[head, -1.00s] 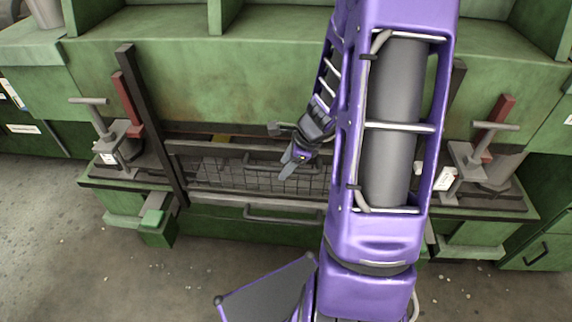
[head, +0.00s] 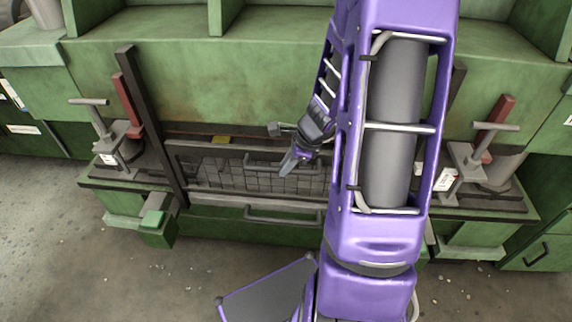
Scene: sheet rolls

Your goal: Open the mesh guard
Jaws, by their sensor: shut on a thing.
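The mesh guard (head: 230,178) is a dark framed wire grid low in the front opening of the green machine. It stands between a tall dark post on the left and my arm on the right. My gripper (head: 289,163) points down and left at the guard's upper right part. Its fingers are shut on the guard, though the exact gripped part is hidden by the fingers. My arm covers the guard's right end. A dark bar handle (head: 283,219) shows below the guard, apart from my gripper.
A clamp with a red lever (head: 128,104) stands left of the guard, another with a red lever (head: 495,120) on the right. A dark upright post (head: 150,120) rises at the guard's left end. A small green box (head: 156,230) sticks out below left.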

